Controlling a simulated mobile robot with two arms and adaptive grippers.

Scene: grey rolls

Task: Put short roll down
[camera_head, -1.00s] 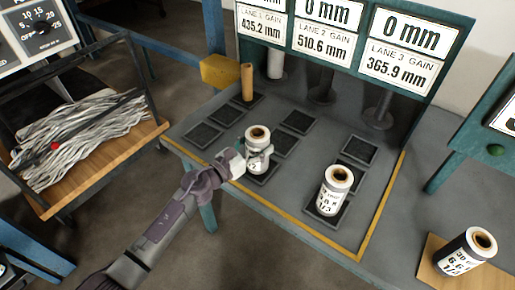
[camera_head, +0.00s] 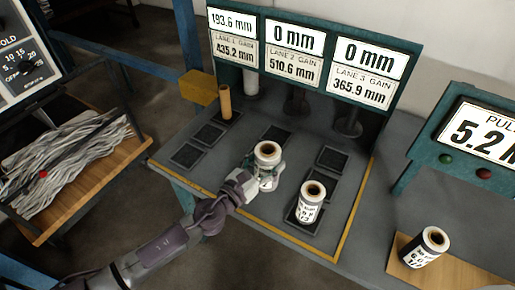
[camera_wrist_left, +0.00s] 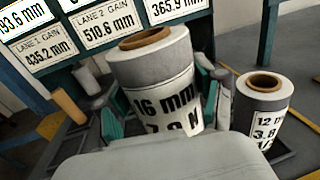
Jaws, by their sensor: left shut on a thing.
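My left gripper (camera_head: 264,178) is shut on a short grey roll (camera_head: 267,155) with a white label and a brown core. In the left wrist view, the fingers (camera_wrist_left: 165,115) are on either side of this roll (camera_wrist_left: 155,70), whose label reads 16 mm. In the head view it is over the middle column of dark square pads on the grey bench (camera_head: 352,205). Whether its base touches anything is hidden. My right gripper is not in view.
A similar roll (camera_head: 312,195), labelled 12 mm in the wrist view (camera_wrist_left: 262,105), stands on the front right pad, close by. A thin brown tube (camera_head: 224,102) stands at the back left. Another roll (camera_head: 425,246) is on a wooden board at right. Left pads (camera_head: 187,155) are bare.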

